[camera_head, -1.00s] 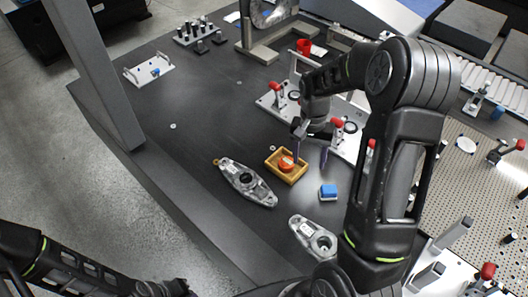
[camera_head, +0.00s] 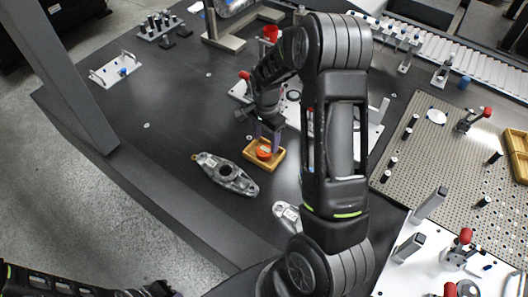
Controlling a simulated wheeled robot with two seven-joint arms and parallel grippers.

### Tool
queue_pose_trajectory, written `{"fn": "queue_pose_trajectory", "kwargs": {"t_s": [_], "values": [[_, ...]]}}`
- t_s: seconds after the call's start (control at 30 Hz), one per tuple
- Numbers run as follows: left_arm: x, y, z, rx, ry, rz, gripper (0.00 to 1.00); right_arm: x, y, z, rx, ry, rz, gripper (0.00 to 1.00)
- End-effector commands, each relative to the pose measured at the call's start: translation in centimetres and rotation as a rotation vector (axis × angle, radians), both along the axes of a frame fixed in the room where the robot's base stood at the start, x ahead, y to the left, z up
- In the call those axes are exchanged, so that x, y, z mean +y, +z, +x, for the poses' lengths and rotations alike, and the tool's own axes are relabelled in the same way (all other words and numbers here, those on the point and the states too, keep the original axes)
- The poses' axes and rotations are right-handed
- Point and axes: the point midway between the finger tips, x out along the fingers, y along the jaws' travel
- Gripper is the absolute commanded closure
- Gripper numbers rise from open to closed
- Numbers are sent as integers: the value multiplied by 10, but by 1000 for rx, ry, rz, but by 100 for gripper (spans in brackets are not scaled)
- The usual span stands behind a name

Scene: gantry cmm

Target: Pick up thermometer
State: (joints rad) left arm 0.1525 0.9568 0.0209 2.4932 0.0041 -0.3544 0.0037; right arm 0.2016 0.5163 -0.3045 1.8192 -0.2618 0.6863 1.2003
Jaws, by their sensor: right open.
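A small round orange-red item (camera_head: 264,153), which may be the thermometer, lies in a shallow wooden tray (camera_head: 277,163) on the dark table. I cannot make out its details. My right gripper (camera_head: 266,136) is open, its fingers pointing down just above the tray's far side and close to the round item. Nothing shows between the fingers. My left gripper (camera_head: 150,291) is only partly in view at the bottom left edge, and its jaws cannot be made out.
A grey metal casting (camera_head: 226,174) lies left of the tray. Another casting (camera_head: 287,216) is partly hidden by my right arm. A perforated plate (camera_head: 440,170) is at right. The table's left middle is clear.

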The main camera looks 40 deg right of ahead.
Motion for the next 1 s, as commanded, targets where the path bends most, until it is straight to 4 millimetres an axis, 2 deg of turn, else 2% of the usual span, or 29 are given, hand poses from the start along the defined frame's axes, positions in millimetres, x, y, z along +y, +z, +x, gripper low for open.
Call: {"fn": "queue_pose_trajectory", "kwargs": {"t_s": [0.37, 0.47, 0.7, 0.8, 1.0], "values": [[0, 2, 0, 1, 0, 1, 100, 0, -5, 0, 0, 1, 0, 41], [0, 6, -1, 2, 1, 2, 100, 0, -13, 1, 2, 1, 1, 41], [1, 15, -2, 6, 2, 4, 100, 0, -48, 2, 3, 2, 1, 41], [1, 15, -2, 7, 2, 5, 100, 0, -54, 3, 0, 2, 0, 41], [1, 15, -2, 7, 2, 5, 100, 0, -55, 3, -1, 2, 0, 41]]}}
